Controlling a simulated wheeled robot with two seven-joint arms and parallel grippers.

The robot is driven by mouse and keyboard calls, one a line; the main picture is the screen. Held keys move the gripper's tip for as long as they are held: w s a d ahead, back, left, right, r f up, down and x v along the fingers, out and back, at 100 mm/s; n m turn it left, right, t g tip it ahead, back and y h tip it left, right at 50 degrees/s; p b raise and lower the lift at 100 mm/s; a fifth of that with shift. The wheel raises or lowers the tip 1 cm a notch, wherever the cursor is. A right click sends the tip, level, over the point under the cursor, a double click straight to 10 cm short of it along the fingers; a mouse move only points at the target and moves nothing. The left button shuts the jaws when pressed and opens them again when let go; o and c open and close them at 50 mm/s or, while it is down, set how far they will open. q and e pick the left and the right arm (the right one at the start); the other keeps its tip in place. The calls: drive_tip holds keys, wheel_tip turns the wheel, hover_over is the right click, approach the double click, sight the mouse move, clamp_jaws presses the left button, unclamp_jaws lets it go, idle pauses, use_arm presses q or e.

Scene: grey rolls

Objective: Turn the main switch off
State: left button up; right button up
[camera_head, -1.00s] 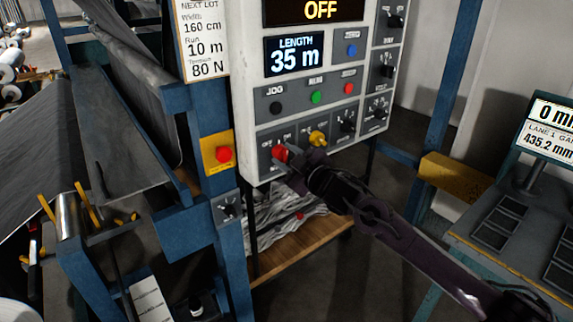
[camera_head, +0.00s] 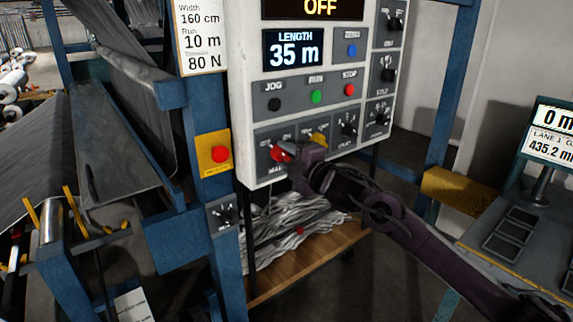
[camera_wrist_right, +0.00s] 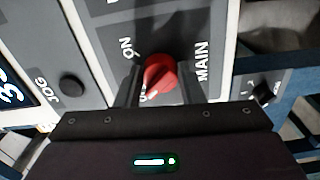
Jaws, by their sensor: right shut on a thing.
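The main switch is a red rotary knob (camera_head: 280,154) at the lower left of the control panel (camera_head: 243,120). It also shows in the right wrist view (camera_wrist_right: 160,72), with "ON" printed to its upper left and "MAIN" to its right; another label at its lower left is partly hidden. My right gripper (camera_head: 291,156) is shut on the red knob, with one finger on each side of it in the right wrist view. The panel's top display (camera_head: 318,9) reads "OFF". My left gripper is not in view.
A yellow knob (camera_head: 319,139) sits just right of the red one, close to my gripper. Above are black, green and red push buttons (camera_head: 316,96). A red emergency button (camera_head: 220,154) on a yellow plate is on the blue post to the left.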

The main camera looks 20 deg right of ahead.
drive_tip(key=shift+f+n+b, duration=0.1)
drive_tip(key=shift+n+b, duration=0.2)
drive_tip(key=shift+n, duration=0.3)
drive_tip(key=o, duration=1)
drive_tip(key=shift+s+d, duration=0.15)
drive_tip(key=shift+s, duration=0.3)
drive_tip(key=b+v, duration=0.2)
drive_tip(key=v, duration=0.5)
